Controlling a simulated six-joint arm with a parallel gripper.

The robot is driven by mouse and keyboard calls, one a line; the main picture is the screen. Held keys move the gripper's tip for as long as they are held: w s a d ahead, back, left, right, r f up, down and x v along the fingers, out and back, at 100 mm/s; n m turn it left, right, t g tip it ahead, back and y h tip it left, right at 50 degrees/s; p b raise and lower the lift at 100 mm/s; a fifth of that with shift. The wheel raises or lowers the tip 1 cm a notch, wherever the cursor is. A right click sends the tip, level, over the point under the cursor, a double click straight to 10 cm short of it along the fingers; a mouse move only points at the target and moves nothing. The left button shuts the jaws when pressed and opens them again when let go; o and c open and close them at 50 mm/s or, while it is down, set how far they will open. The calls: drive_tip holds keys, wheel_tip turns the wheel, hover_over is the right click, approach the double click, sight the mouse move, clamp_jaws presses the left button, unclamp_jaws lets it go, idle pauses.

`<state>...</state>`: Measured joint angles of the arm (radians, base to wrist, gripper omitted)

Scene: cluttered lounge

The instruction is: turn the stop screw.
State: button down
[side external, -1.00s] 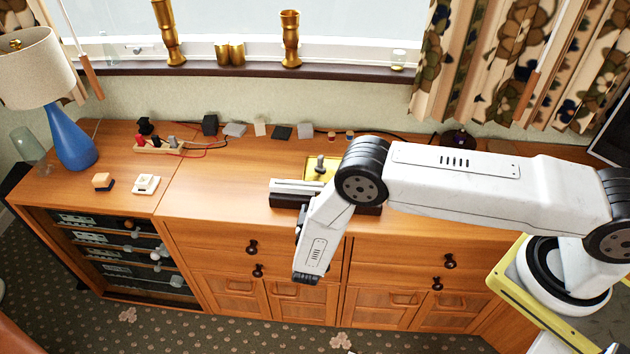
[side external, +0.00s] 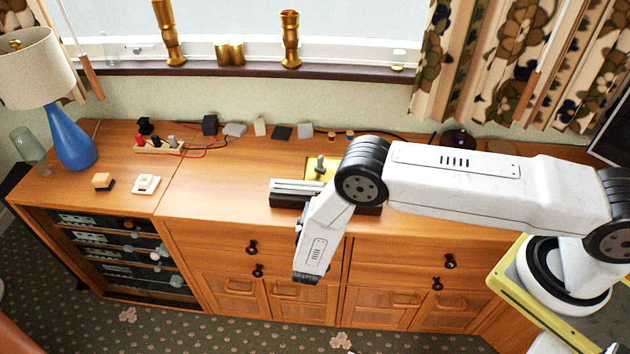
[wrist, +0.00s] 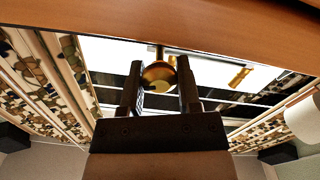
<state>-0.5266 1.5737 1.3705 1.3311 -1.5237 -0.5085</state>
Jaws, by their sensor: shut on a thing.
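The stop screw (wrist: 158,73) appears in the wrist view as a round brass head on a thin stem, close below a wooden edge. My gripper (wrist: 160,66) has one dark finger on each side of this head and is shut on it. The exact contact points are hard to see. In the side view, my white arm hangs down in front of the cabinet's front edge and hides the screw and most of the gripper. A grey metal fixture with a dark base (side external: 291,201) sits on the cabinet top beside the arm.
A yellow plate (side external: 313,170) with a grey post lies behind the fixture. Small blocks (side external: 282,132) and cables line the wall. A blue lamp (side external: 72,140), a power strip (side external: 158,146) and two small boxes stand left. The cabinet top (side external: 215,185) left of the fixture is clear.

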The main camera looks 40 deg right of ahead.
drive_tip(key=m, duration=0.5)
drive_tip(key=shift+s, duration=0.1)
drive_tip(key=m, duration=0.4)
drive_tip(key=shift+m, duration=0.4)
drive_tip(key=m, duration=0.4)
drive_tip(key=shift+f+m, duration=0.1)
drive_tip(key=shift+m, duration=0.2)
drive_tip(key=m, duration=0.5)
drive_tip(key=shift+c, duration=1.5)
unclamp_jaws()
drive_tip(key=shift+d, duration=0.1)
drive_tip(key=shift+s, duration=0.1)
drive_tip(key=v, duration=0.7)
drive_tip(key=shift+s+a, duration=0.25)
drive_tip(key=shift+a, duration=0.05)
